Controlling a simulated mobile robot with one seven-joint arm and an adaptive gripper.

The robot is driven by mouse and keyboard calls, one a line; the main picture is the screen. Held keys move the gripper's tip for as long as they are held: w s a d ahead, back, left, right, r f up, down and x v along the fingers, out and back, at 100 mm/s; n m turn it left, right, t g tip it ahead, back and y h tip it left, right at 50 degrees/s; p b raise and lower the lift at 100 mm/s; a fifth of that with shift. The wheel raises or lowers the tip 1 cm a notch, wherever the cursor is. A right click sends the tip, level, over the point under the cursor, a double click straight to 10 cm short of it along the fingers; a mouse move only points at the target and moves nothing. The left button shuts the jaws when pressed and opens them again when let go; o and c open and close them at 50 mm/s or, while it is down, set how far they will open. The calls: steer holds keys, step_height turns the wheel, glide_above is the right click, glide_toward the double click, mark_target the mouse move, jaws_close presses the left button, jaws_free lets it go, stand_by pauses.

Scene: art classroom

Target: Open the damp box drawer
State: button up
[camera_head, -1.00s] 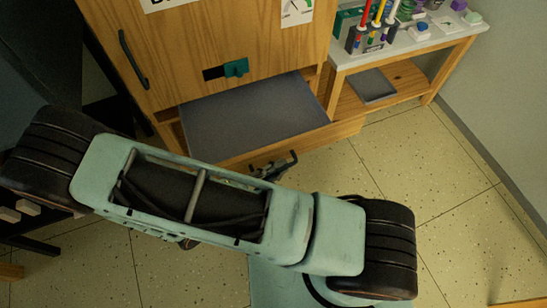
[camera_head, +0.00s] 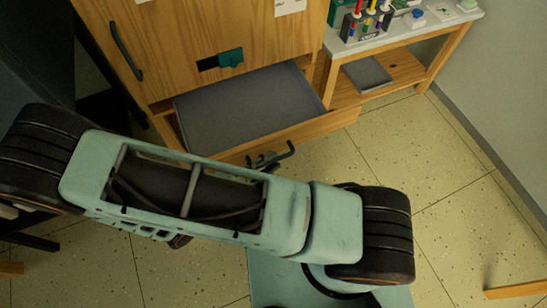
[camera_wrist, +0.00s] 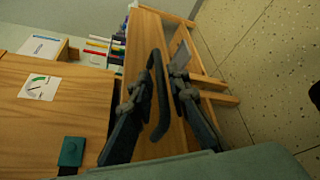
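The damp box is a wooden cabinet (camera_head: 170,80). Its lower drawer (camera_head: 240,105), with a grey inside, stands pulled well out and looks empty. The drawer's dark bar handle (camera_head: 286,152) is on its front, partly hidden behind my arm. In the wrist view the handle (camera_wrist: 159,95) runs between the two fingers of my gripper (camera_wrist: 160,95). The fingers are apart, with gaps visible beside the bar, so my gripper is open around the handle. In the head view my arm hides most of my gripper.
The cabinet door above has a dark handle (camera_head: 126,50) and a teal latch (camera_head: 230,58). A wooden side table (camera_head: 400,40) with markers and small items stands at the right, with a grey slab (camera_head: 368,73) on its lower shelf. The tiled floor (camera_head: 430,170) at the right is mostly clear.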

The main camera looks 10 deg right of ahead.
steer(key=v, duration=1)
steer(key=shift+w, duration=0.15)
